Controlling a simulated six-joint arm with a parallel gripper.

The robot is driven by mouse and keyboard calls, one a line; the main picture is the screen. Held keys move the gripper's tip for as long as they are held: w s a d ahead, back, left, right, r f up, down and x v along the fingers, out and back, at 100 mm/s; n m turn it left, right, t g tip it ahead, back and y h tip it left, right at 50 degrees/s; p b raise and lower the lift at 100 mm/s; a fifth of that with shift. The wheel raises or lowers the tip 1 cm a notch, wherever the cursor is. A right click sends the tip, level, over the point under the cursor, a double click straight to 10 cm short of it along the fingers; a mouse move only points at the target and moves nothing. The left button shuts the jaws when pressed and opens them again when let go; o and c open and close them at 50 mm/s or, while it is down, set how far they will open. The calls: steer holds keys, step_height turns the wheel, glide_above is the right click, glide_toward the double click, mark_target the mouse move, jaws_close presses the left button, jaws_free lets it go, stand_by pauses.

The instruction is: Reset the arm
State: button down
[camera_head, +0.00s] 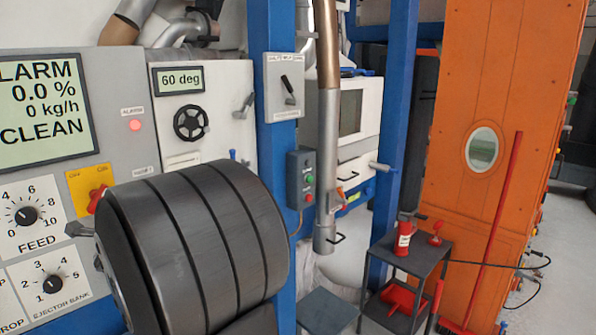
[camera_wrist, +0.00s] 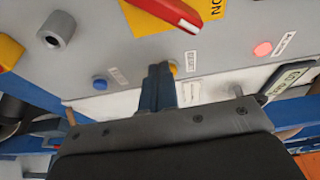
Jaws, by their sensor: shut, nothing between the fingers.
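My gripper (camera_wrist: 161,72) is shut and empty in the wrist view. A blue button (camera_wrist: 100,83) is left of the fingers. A lit red lamp (camera_wrist: 263,49) is on the right; it also shows in the head view (camera_head: 135,125) under an alarm label. In the head view my large dark arm link covers the lower panel, and I cannot make out the fingertips there.
A display (camera_head: 40,112) reads 0.0 %, 0 kg/h and CLEAN. A red-handled rotary switch on a yellow plate (camera_head: 88,181) and the feed knob (camera_head: 26,215) stick out near my arm. A blue post (camera_head: 277,140), a pipe and a tool cart (camera_head: 405,262) stand to the right.

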steer(key=shift+s+d+r+n+t+y, duration=0.4)
steer(key=shift+s+n, duration=0.25)
steer(key=shift+n, duration=0.9)
steer(key=shift+s+d+r+n+t+y, duration=0.25)
steer(key=shift+s+d+r+n+y, duration=0.35)
steer(key=shift+n, duration=1)
steer(key=shift+s+d+r+n+t+y, duration=0.35)
steer(key=shift+s+n, duration=0.4)
steer(key=shift+n, duration=0.8)
steer(key=shift+w+a, duration=0.1)
